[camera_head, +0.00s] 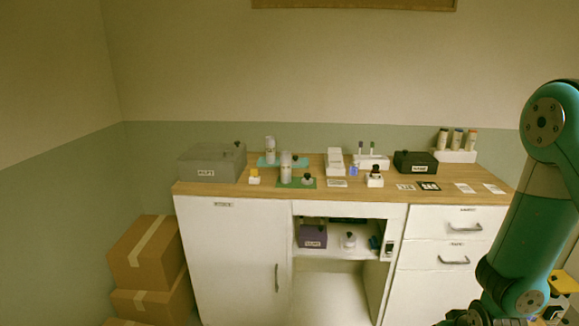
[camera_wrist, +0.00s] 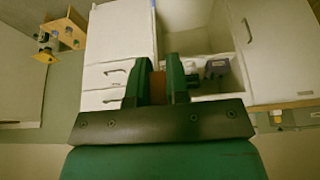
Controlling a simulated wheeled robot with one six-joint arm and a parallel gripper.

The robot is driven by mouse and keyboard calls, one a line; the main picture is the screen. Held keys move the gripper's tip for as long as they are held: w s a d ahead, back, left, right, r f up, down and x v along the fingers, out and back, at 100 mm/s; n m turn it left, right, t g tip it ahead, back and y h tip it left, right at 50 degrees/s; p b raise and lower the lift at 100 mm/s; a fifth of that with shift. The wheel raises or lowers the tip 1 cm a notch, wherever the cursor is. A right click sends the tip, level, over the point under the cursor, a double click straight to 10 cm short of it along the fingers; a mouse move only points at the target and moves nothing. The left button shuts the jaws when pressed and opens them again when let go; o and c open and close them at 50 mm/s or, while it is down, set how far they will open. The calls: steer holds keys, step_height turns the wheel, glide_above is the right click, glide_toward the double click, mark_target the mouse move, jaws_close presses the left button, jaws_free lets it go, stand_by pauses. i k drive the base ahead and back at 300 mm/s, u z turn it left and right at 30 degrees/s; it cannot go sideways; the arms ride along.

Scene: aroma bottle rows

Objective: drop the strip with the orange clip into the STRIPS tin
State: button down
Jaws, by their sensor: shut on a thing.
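My gripper (camera_wrist: 158,68) shows in the wrist view, its two green fingers shut on a small orange-brown piece (camera_wrist: 158,88). This looks like the orange clip; the strip itself cannot be made out. The gripper is in front of the white cabinet, apart from the counter. In the head view my arm hangs at the right, and the held piece cannot be made out. Labelled boxes show in the head view: a grey one (camera_head: 212,163), a black one (camera_head: 415,163) and a purple one (camera_head: 313,236). I cannot read which is the STRIPS tin.
The wooden counter (camera_head: 330,183) holds white bottles (camera_head: 286,165), a white holder (camera_head: 371,162), a rack of brown-capped bottles (camera_head: 457,145) and several cards. An open niche (camera_head: 325,275) sits below. Cartons (camera_head: 150,255) stand at left. A yellow object (camera_head: 563,283) is at lower right.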

mark_target(287, 181)
steer(key=u, duration=0.55)
steer(key=i, duration=0.5)
steer(key=u, duration=0.75)
steer(key=i, duration=0.7)
steer(key=z, duration=0.05)
